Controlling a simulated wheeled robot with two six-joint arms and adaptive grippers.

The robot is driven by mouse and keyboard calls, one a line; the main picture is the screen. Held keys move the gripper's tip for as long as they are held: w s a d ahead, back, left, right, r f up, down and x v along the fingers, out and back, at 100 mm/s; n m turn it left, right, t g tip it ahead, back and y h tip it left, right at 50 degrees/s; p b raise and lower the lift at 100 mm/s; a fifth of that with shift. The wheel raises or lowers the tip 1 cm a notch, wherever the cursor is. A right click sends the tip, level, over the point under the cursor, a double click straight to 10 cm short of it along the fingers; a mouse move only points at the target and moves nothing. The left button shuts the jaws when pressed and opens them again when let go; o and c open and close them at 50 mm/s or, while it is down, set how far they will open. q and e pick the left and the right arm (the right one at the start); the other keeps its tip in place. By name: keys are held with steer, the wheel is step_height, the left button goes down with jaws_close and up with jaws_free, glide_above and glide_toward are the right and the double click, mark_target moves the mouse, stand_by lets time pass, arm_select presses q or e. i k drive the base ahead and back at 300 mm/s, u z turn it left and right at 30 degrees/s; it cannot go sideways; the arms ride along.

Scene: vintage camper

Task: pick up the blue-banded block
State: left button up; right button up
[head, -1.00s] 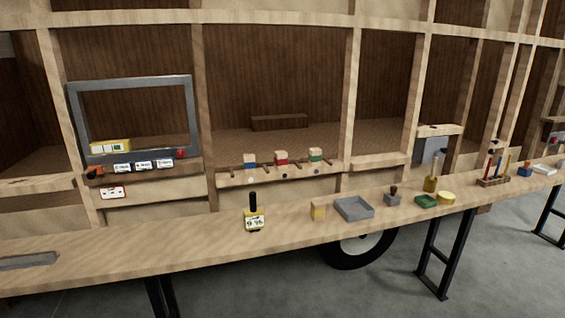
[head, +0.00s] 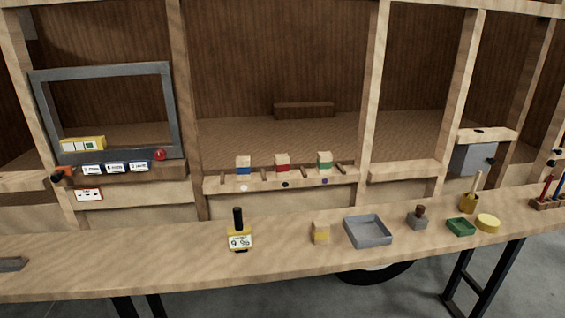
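The blue-banded block (head: 243,165) stands on a narrow wooden ledge (head: 214,185) in the camper's framed opening. It is pale wood with a blue band, at the left of a row of three blocks. A red-banded block (head: 282,163) stands beside it, and a green-banded block (head: 324,160) is at the right. Short dark pegs separate the blocks. Neither of my grippers shows in the head view.
A long wooden bench (head: 150,265) runs across the front. On it are a yellow stamp-like object (head: 239,240), a yellow-banded block (head: 321,232), a grey tray (head: 368,231) and a green tray (head: 460,227). A grey frame (head: 170,100) stands at the left.

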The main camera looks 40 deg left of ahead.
mark_target(242, 165)
steer(key=u, duration=0.35)
steer(key=i, duration=0.9)
steer(key=u, duration=0.65)
